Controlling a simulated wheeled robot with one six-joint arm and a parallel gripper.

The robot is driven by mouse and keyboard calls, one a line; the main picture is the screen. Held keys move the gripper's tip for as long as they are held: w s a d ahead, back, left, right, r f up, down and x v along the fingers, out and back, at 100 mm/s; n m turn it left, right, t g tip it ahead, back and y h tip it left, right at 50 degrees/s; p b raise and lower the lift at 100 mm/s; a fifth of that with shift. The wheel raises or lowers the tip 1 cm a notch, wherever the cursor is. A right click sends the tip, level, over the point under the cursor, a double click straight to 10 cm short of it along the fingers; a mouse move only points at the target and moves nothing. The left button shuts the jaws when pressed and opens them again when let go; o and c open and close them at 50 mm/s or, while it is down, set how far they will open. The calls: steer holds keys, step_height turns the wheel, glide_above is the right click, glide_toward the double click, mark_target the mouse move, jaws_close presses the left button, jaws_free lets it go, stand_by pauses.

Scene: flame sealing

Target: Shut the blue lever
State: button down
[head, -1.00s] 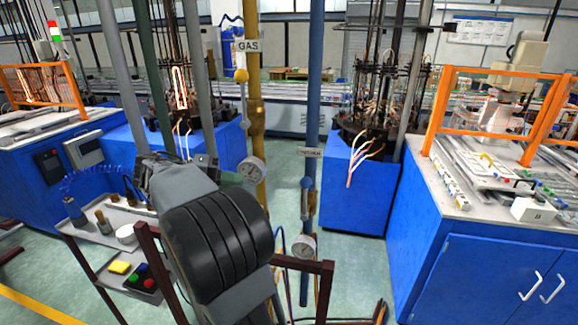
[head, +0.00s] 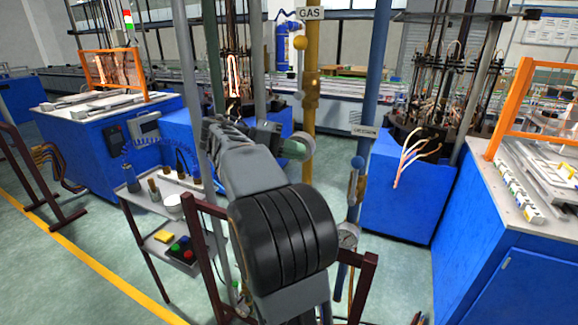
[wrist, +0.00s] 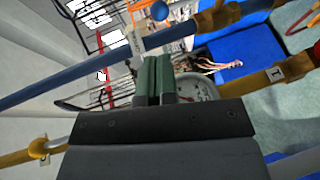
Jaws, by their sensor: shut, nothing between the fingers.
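The blue lever's ball knob (head: 357,162) is beside the blue pipe (head: 366,110), below a small white label, in the head view. Brass valve parts show just under it. A blue ball (wrist: 160,10) is at the top edge of the wrist view, above and apart from my fingertips. My gripper (head: 290,149) is near the gas pipe's gauge, left of the blue knob. In the wrist view, the green finger pads of my gripper (wrist: 152,78) are together with nothing between them. Whether the lever's stem is fully in line with its pipe is hard to tell.
The yellow gas pipe (head: 311,70) with its yellow ball knob (head: 300,42) stands left of the blue pipe. A gauge (head: 347,236) is low on the blue pipe. A dark red frame (head: 370,262) stands in front. Blue machine cabinets (head: 402,205) are behind.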

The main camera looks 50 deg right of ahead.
mark_target(352, 162)
steer(key=b+x, duration=0.3)
steer(key=x, duration=0.6)
steer(key=shift+s, duration=0.2)
steer(key=shift+x, duration=0.85)
